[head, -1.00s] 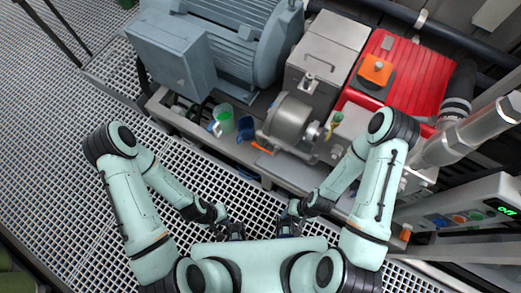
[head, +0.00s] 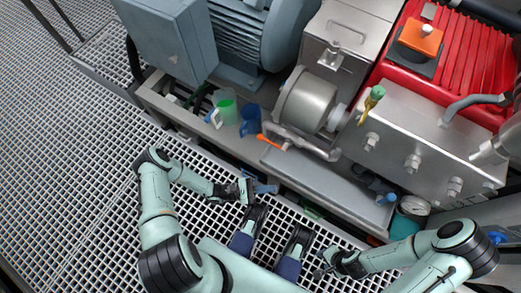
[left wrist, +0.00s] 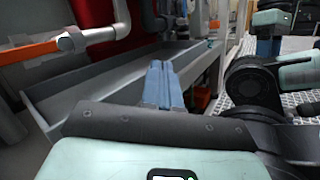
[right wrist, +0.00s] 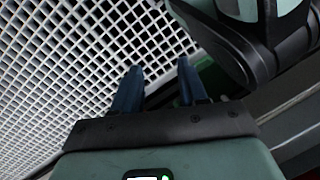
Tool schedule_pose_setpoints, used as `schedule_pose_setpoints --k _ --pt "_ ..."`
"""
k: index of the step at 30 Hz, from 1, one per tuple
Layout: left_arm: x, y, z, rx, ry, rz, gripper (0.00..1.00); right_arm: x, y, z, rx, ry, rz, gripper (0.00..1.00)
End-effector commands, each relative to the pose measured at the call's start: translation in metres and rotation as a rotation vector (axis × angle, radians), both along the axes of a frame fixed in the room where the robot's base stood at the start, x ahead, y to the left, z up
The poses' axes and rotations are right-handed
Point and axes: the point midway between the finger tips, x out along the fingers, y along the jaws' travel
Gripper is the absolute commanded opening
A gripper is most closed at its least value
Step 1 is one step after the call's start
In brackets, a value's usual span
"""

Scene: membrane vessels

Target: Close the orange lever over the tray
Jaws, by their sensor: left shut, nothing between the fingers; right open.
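The orange lever (head: 270,141) lies at the left end of a grey pipe fitting in front of the metal pump housing. Its orange handle also shows at the left of the left wrist view (left wrist: 28,53), above the tray's level. The long grey tray (head: 315,183) runs below the pump and shows in the left wrist view (left wrist: 100,83). My left gripper (head: 272,188) is shut and empty near the tray's front edge, below the lever and apart from it. My right gripper (head: 320,273) is open and empty over the floor grating; its spread fingers show in the right wrist view (right wrist: 158,85).
A green cup (head: 226,112) and a blue cup (head: 250,120) stand left of the lever. A metal block (head: 420,140) with several fittings and a green-topped yellow valve handle (head: 372,98) are at the right. Open grating (head: 90,190) lies at the left.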

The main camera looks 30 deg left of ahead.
Motion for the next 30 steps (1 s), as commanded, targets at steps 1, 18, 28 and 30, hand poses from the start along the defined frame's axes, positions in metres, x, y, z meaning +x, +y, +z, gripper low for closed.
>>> schedule_pose_setpoints --k 1,18,28,30 --pt "0.017 0.023 -0.023 -0.084 -0.036 0.160 0.00 0.001 0.002 -0.026 0.000 0.001 0.005 0.43" --pt "0.065 0.139 -0.030 -0.288 -0.275 0.808 0.00 0.003 0.003 -0.065 -0.009 -0.015 0.020 0.43" --pt "0.111 0.128 0.001 -0.287 -0.273 0.805 0.00 -0.012 0.001 -0.073 -0.005 0.034 0.016 0.43" --pt "0.117 0.127 0.005 -0.286 -0.272 0.804 0.00 -0.014 0.001 -0.074 -0.004 0.042 0.015 0.43"
